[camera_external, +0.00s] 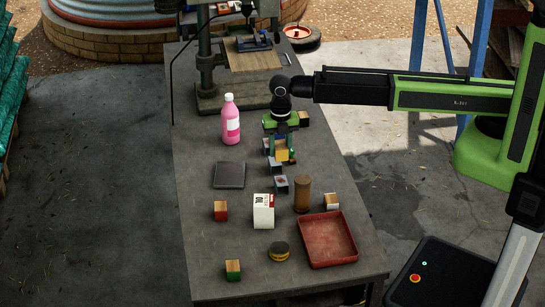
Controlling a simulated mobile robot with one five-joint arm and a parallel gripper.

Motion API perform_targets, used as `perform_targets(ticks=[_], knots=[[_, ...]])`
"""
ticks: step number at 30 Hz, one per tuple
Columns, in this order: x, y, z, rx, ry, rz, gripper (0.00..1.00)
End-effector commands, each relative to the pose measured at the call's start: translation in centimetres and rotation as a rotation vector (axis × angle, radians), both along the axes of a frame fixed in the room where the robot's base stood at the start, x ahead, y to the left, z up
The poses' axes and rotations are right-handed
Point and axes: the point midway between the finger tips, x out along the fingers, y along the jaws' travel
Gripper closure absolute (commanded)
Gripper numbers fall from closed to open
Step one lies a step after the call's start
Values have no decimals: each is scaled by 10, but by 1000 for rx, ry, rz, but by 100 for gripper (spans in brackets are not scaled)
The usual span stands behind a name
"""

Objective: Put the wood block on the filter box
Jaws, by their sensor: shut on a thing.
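My gripper (280,152) is over the middle of the table, pointing down and toward the near side. It is shut on a small wood block (282,155) with an orange-tan face, partly hidden by the fingers. The filter box (263,212), a white carton with a dark printed label and red marking, stands upright on the table, nearer the camera and slightly left of my gripper. The block is apart from the box. The top of the box is clear.
Other small blocks (220,211) (233,270) (331,202), a yellow-black tin (279,252), a dark flat plate (229,175) and a pink bottle (231,120) stand around. Small grey pieces (281,184) show below my gripper.

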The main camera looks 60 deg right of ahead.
Motion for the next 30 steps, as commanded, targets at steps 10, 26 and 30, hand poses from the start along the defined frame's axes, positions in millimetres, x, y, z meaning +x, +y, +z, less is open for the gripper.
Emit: perform_targets(ticks=[10, 26, 30], knots=[[-6, 89, -60, 0, 0, 4, 100], [-10, 110, -100, 0, 0, 1, 100], [-10, 110, -111, 0, 0, 1, 100]])
